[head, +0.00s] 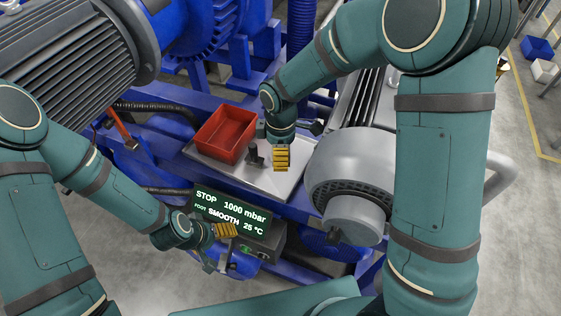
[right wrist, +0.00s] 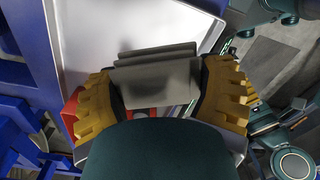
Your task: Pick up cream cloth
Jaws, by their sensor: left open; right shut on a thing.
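My right gripper (head: 268,160) hangs over the metal plate beside the red tray in the head view. In the right wrist view its yellow-padded fingers (right wrist: 160,98) stand on both sides of a grey, folded-looking piece (right wrist: 155,75) and are shut on it. The piece looks grey rather than cream, and I cannot tell surely whether it is the cloth. In the head view I cannot make it out clearly between the fingers. My left gripper (head: 218,246) is open in front of the display panel, away from the plate.
The red tray (head: 226,133) sits on the metal plate (head: 280,186). A display panel (head: 232,212) is in front of it, and a grey round pump housing (head: 350,175) is close on the right. Blue machinery (head: 195,30) stands behind. A blue bin (head: 537,48) is on the floor at far right.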

